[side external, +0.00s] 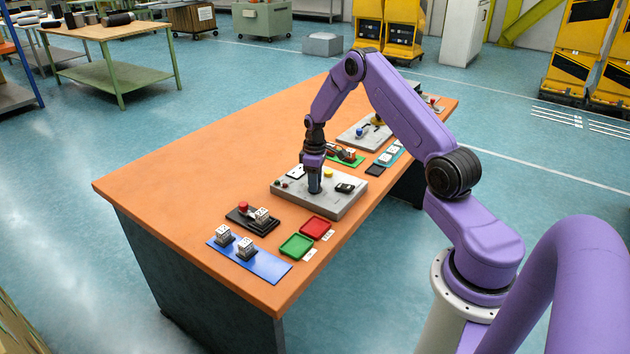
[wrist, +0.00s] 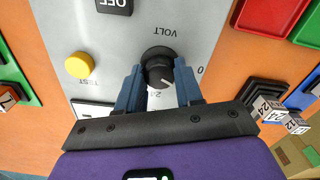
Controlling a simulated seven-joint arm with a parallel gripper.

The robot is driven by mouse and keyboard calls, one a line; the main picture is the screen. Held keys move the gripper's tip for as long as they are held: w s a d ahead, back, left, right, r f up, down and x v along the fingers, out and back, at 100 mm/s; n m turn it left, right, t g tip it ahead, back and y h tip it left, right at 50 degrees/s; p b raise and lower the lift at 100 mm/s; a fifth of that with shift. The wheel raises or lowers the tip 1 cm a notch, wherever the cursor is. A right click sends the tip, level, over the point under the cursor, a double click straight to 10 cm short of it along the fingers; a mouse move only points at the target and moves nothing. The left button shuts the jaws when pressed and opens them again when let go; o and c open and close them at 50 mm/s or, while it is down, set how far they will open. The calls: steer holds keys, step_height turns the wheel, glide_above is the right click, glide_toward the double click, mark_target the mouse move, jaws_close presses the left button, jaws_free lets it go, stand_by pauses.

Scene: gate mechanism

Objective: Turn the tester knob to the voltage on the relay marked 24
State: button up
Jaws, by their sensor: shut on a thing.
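The tester is a grey panel (side external: 345,205) on the orange bench. Its black knob (wrist: 158,68) sits under the VOLT label in the wrist view. A 0 is printed beside the knob, and a 24 shows upside down between my fingers. A pale mark shows on the knob's top; its exact heading is hard to read. My gripper (wrist: 160,85) points down over the panel in the side view (side external: 314,188), its blue fingers shut on the knob's two sides. A white relay (side external: 262,215) sits in a black holder; its marking (wrist: 268,108) seems to read 24.
The panel also carries a yellow TEST button (wrist: 79,65) and a black OFF switch (wrist: 115,5). Two relays stand on a blue mat (side external: 262,267). Green (side external: 297,246) and red (side external: 315,228) trays lie near the bench edge. The bench's left part is clear.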

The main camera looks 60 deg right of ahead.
steer(key=m, duration=1.2)
steer(key=shift+w+m, duration=0.1)
steer(key=shift+m, duration=0.2)
stand_by(0.4)
steer(key=o, duration=1)
steer(key=shift+o, duration=0.2)
step_height(320, 180, up, 18)
steer(key=shift+f, duration=0.25)
